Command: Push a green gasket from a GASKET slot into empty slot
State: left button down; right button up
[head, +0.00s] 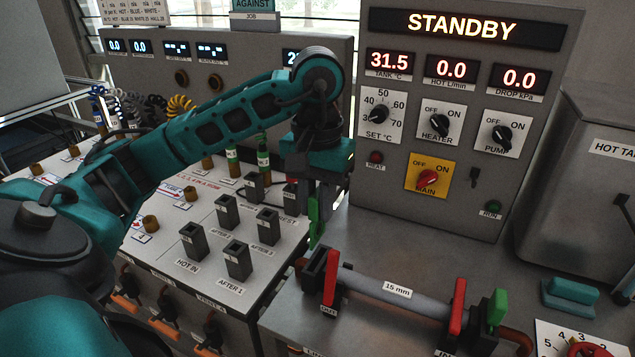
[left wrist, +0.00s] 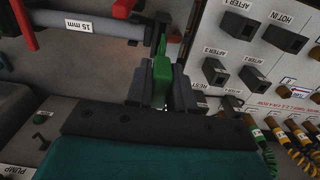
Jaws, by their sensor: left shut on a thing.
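My left gripper (head: 318,195) is shut on a green gasket (head: 314,222), whose tab hangs down beneath the fingers. The left wrist view shows the same green gasket (left wrist: 162,82) between the dark fingers (left wrist: 161,90). It is above and behind the left end of the 15 mm pipe (head: 395,291); whether it touches the dark holder (head: 313,268) there, I cannot tell. A second green gasket (head: 497,307) stands upright at the pipe's right end. Red tabs stand at the left (head: 331,278) and right (head: 457,307) ends. No GASKET label is readable. My right gripper is not in view.
A sloped panel (head: 165,255) with several dark square sockets (head: 240,260) lies left of the pipe. The STANDBY control panel (head: 450,200) rises behind. A grey tank (head: 590,200) stands at the right. Bare bench (head: 390,245) lies between the pipe and control panel.

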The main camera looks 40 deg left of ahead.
pick_arm(q)
jog(key=shift+f, duration=0.85)
jog(key=shift+f+b, duration=0.1)
jog(key=shift+b, duration=0.2)
jog(key=shift+f+b, duration=0.2)
jog(key=shift+b, duration=0.1)
jog(key=shift+f+b, duration=0.2)
jog(key=shift+b, duration=0.15)
